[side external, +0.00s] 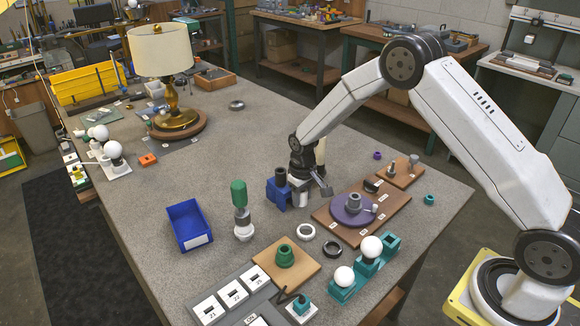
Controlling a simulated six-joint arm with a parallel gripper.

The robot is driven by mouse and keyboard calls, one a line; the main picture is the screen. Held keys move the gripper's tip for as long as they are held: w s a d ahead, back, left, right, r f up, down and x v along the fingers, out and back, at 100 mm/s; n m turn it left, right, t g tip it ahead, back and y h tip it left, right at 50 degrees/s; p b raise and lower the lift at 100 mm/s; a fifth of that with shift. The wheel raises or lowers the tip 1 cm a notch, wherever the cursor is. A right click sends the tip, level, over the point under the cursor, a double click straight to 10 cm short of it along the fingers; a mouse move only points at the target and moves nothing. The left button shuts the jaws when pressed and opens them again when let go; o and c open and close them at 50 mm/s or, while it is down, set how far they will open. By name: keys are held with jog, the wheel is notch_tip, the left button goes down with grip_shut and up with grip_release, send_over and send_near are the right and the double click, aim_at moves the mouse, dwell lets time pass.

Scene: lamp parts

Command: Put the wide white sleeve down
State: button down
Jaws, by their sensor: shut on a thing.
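My gripper (307,184) points down over the middle of the table, just right of a blue block (277,195) with a dark cylinder standing in it. It is shut on the wide white sleeve (300,199), a short pale piece that shows below the jaws. The jaws and the blue block hide part of the sleeve. I cannot tell whether its lower end touches the table.
A purple disc (342,214) on a brown board stands close at the right. A white ring (306,232) and a black ring (332,249) lie in front. The table behind the blue block is clear.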

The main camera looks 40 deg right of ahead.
aim_at(300, 212)
jog(key=shift+f, duration=0.1)
jog(key=shift+w+f, duration=0.15)
jog(key=shift+f, duration=0.05)
jog(key=shift+w+f, duration=0.1)
jog(key=shift+f, duration=1.45)
jog(key=shift+f, duration=0.1)
jog(key=shift+c, duration=1.2)
grip_release()
notch_tip(300, 212, up, 12)
jog(key=shift+r, duration=0.1)
